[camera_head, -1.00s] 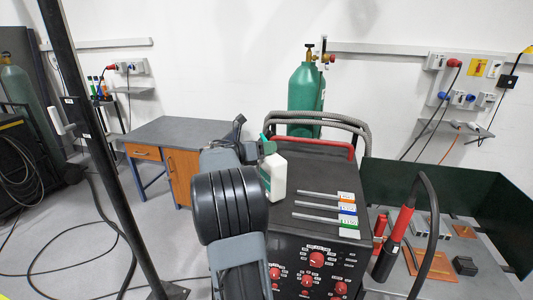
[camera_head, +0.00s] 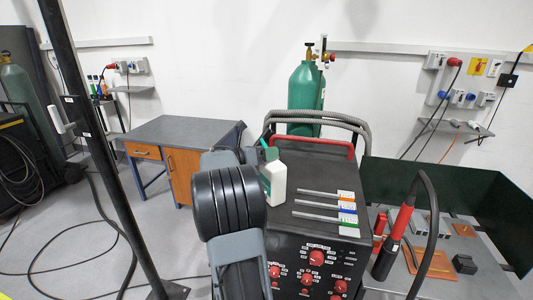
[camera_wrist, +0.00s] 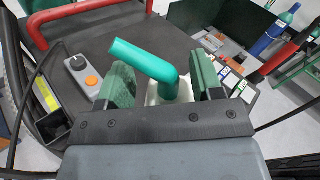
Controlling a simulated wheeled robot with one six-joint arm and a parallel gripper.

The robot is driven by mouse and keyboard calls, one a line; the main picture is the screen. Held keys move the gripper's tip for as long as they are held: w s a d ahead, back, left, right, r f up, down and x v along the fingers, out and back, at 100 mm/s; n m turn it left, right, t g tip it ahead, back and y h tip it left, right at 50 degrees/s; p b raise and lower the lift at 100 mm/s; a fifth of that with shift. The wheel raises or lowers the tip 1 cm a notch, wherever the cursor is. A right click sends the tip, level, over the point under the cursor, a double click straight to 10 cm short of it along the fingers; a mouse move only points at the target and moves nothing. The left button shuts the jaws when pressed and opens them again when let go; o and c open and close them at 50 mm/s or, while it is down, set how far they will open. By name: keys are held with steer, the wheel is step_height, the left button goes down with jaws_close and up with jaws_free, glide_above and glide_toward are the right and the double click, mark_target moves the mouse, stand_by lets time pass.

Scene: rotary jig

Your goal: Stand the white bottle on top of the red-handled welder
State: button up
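The white bottle (camera_head: 274,184) with a teal bent nozzle (camera_head: 266,146) is upright at the left edge of the dark top of the red-handled welder (camera_head: 318,172). It appears to rest on that top; its base is partly hidden by my arm. In the wrist view, the teal nozzle (camera_wrist: 148,62) and a bit of the white body (camera_wrist: 158,96) show between the green pads of my gripper (camera_wrist: 163,82). The pads stand apart, one on each side of the bottle, with a small gap visible on the left. The red handle (camera_head: 318,142) crosses the welder's back.
Several marker-like sticks with coloured labels (camera_head: 327,205) lie on the welder top right of the bottle. Grey hoses (camera_head: 310,116) and a green gas cylinder (camera_head: 305,88) stand behind. A torch (camera_head: 396,236) rises at the right. A control box (camera_wrist: 86,72) shows in the wrist view.

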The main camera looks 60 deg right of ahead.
steer(key=shift+r, duration=0.25)
steer(key=f+b+v, duration=0.1)
steer(key=b+v, duration=0.1)
steer(key=v, duration=1)
steer(key=s+a+f+m+t+y, duration=0.2)
steer(key=a+f+m+t+y, duration=0.2)
steer(key=a, duration=0.7)
steer(key=s+a+f+m+t+y, duration=0.3)
steer(key=a+m+y, duration=0.3)
steer(key=a, duration=0.5)
steer(key=s+a+f+m+t+y, duration=0.2)
steer(key=a+f+m+t+y, duration=0.2)
steer(key=a, duration=0.8)
step_height(320, 180, down, 2)
steer(key=m+y, duration=0.1)
steer(key=m, duration=0.1)
steer(key=shift+s+m+t, duration=0.25)
steer(key=shift+m+t, duration=0.05)
steer(key=shift+t, duration=0.1)
steer(key=shift+a+f, duration=0.1)
steer(key=shift+c, duration=0.4)
